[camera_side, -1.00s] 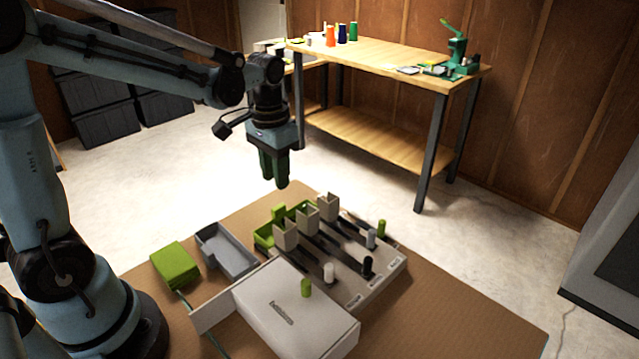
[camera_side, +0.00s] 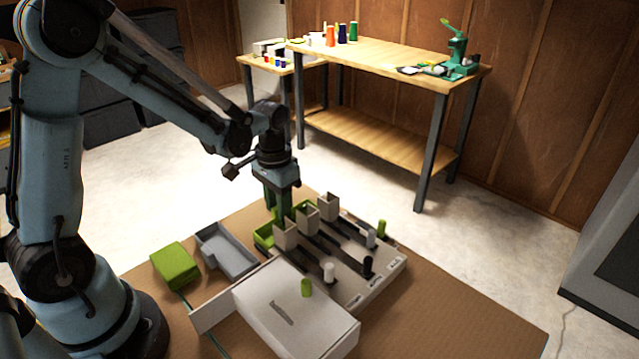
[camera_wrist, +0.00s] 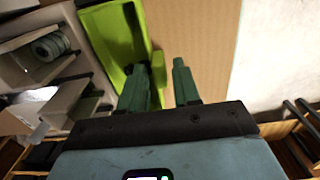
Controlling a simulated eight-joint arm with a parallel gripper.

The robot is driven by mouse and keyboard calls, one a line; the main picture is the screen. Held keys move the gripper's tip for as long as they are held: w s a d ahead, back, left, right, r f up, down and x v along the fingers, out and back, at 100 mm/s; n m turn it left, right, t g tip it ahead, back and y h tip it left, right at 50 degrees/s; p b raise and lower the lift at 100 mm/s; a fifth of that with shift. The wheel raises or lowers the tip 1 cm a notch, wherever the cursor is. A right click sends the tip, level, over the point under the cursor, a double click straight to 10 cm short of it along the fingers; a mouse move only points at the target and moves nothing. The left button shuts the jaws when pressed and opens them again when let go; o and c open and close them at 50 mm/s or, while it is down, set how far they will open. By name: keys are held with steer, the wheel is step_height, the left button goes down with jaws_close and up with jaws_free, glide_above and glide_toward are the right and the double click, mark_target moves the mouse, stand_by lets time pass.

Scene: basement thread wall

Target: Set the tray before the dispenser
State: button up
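The lime green tray (camera_side: 264,237) sits on the brown mat along the back side of the dispenser, partly hidden behind its chutes. In the wrist view the tray (camera_wrist: 112,38) shows its long wall and a raised tab. The pale grey dispenser (camera_side: 345,275) has several upright chutes, dark lanes and small spools. My gripper (camera_side: 280,211) is low, over the tray. Its dark green fingers in the wrist view (camera_wrist: 162,78) are apart, with the tab between or just beyond them. A gap shows beside the right finger; contact on the left is unclear.
The mat (camera_side: 450,310) is clear at right. A wooden workbench (camera_side: 390,62) stands behind.

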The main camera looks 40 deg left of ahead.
jaws_close()
steer(key=shift+r, duration=2.5)
steer(key=shift+a+f, duration=0.25)
steer(key=shift+a, duration=1.2)
steer(key=shift+a+f, duration=0.25)
steer(key=shift+a, duration=1.25)
steer(key=shift+a+f, duration=0.25)
steer(key=shift+a, duration=1.2)
